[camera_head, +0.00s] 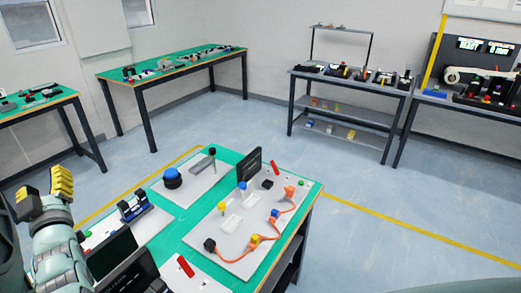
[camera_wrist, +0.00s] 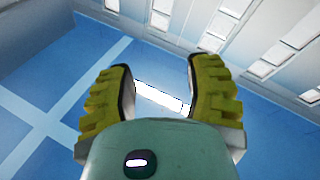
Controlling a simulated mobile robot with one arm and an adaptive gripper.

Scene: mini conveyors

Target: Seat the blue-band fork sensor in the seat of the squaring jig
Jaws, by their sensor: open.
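My gripper (camera_head: 46,192) is raised at the left of the head view, apart from the green-topped table (camera_head: 162,228). In the wrist view its two yellow ribbed fingers (camera_wrist: 160,75) stand apart with nothing between them, facing the ceiling and wall. I cannot pick out the blue-band fork sensor for certain. A small dark device with blue parts (camera_head: 133,208) stands on a pale plate at the table's left. The squaring jig cannot be told for sure among the small fixtures.
A large grey board carries an orange cable (camera_head: 285,208), a blue-topped post (camera_head: 242,186) and an upright black panel (camera_head: 249,163). A blue dome (camera_head: 172,174) sits on another plate. Dark screens (camera_head: 112,252) stand at the near left. Other benches line the walls; the floor between is clear.

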